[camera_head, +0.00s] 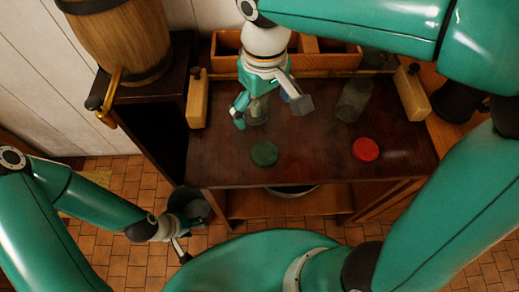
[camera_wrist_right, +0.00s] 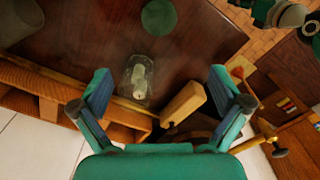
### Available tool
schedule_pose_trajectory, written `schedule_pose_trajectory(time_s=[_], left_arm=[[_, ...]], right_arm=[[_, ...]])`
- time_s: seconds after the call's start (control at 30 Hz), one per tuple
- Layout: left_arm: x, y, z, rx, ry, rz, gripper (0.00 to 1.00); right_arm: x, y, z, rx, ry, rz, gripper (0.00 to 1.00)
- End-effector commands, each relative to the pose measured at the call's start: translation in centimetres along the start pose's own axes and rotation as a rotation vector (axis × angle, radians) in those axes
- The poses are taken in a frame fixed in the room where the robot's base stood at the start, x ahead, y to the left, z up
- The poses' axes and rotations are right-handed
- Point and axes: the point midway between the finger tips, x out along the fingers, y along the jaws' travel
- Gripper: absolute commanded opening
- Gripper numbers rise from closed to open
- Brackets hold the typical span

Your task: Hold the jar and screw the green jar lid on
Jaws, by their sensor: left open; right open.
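The green lid (camera_head: 264,153) lies flat on the dark table near its front edge. It also shows at the top of the right wrist view (camera_wrist_right: 158,17). A clear glass jar (camera_head: 258,108) stands behind the lid, partly hidden by my right gripper (camera_head: 270,112). That gripper is open above the jar, pointing down. In the right wrist view the jar (camera_wrist_right: 137,78), with something pale inside, appears between the spread fingers, with no visible contact. My left gripper (camera_head: 183,248) is open and empty, low in front of the table's left side.
A second glass jar (camera_head: 354,100) and a red lid (camera_head: 365,149) are on the table's right. A wooden rack (camera_head: 330,60) lines the back; wooden blocks (camera_head: 197,100) stand at both sides. A barrel (camera_head: 118,38) is at left. The front middle is clear around the lids.

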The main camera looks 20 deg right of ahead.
Motion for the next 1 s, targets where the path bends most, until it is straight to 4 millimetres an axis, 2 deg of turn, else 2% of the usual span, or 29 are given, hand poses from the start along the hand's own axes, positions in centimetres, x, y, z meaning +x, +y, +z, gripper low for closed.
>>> schedule_pose_trajectory(time_s=[0.17, 0.4, 0.6, 0.73, 1.0], left_arm=[[0.2, -0.1, 0.0, 0.0, 0.0, 0.0, 0.55], [0.3, -0.1, 0.0, 0.0, 0.0, 0.0, 0.55], [0.4, -0.1, 0.0, 0.0, 0.0, 0.0, 0.55], [0.4, -0.1, 0.0, 0.0, 0.0, 0.0, 0.55], [0.4, -0.1, 0.0, 0.0, 0.0, 0.0, 0.55]], right_arm=[[2.4, 0.1, 0.2, 0.004, -0.006, 0.001, 1.0], [7.6, 0.2, 0.3, 0.005, -0.008, 0.001, 1.0], [10.7, 0.2, 0.3, 0.006, -0.005, 0.001, 1.0], [11.4, 0.2, 0.2, 0.006, -0.003, 0.001, 1.0], [11.4, 0.2, 0.2, 0.006, -0.001, 0.0, 1.0]])
